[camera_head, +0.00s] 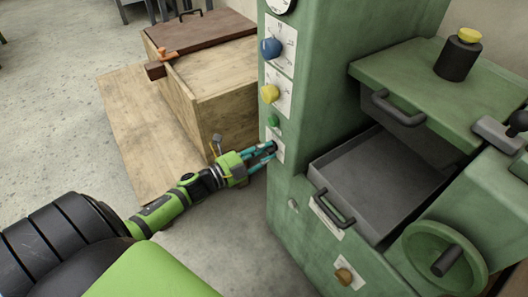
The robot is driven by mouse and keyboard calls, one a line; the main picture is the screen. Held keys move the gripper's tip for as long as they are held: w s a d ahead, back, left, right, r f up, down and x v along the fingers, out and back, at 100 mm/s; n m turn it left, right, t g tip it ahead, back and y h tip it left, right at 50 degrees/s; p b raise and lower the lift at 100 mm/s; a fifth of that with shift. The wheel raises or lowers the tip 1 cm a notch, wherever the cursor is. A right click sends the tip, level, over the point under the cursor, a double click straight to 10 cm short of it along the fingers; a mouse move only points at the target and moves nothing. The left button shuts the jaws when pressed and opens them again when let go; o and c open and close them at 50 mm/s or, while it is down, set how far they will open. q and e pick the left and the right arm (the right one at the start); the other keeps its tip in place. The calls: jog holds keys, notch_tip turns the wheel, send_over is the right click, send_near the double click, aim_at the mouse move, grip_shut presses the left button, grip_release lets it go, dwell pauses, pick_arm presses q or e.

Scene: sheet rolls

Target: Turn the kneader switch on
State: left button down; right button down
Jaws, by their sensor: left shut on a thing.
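The green kneader machine (325,70) stands to the right of my left arm, with a column of controls on its left face. A white switch plate (278,151) sits low in that column, below a small green button (272,120). My left gripper (268,150) is at this plate, its teal fingers shut on the small dark kneader switch, which they mostly hide. I cannot tell whether the switch is up or down. My right gripper is out of view.
A blue knob (270,48) and a yellow knob (269,93) are above the plate. The open grey drawer (375,180) and green handwheel (443,262) are right of the panel. A wooden chest (215,85) stands behind my left arm.

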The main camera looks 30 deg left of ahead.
pick_arm(q)
jog(key=shift+m, duration=0.7)
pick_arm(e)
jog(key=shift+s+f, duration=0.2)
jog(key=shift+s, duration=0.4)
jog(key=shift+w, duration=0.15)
pick_arm(q)
jog(key=c, duration=1)
grip_release()
jog(key=shift+c, duration=0.2)
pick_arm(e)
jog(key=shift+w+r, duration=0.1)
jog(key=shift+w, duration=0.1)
